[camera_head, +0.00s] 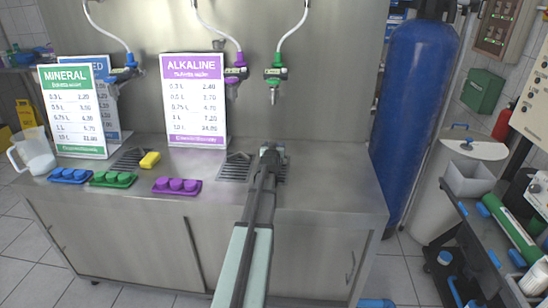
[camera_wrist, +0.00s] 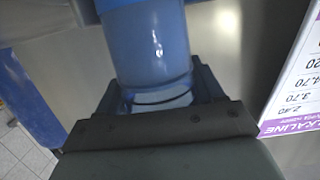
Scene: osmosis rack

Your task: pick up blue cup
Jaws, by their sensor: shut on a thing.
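The blue cup (camera_wrist: 150,45) is translucent and sits between the fingers of my gripper (camera_wrist: 157,92) in the wrist view. The fingers are shut on it, one on each side. The cup's far end runs out of the top of the wrist view. In the head view my gripper (camera_head: 271,150) is over the steel counter, to the right of the purple sign, and the cup is hidden behind it. I cannot tell whether the cup touches the counter.
The steel counter (camera_head: 330,185) is clear right of my gripper. Hanging taps (camera_head: 273,75) are above it. The ALKALINE sign (camera_head: 193,100), purple tray (camera_head: 177,186), yellow sponge (camera_head: 149,160) and clear pitcher (camera_head: 35,150) stand left. A tall blue tank (camera_head: 412,100) stands right.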

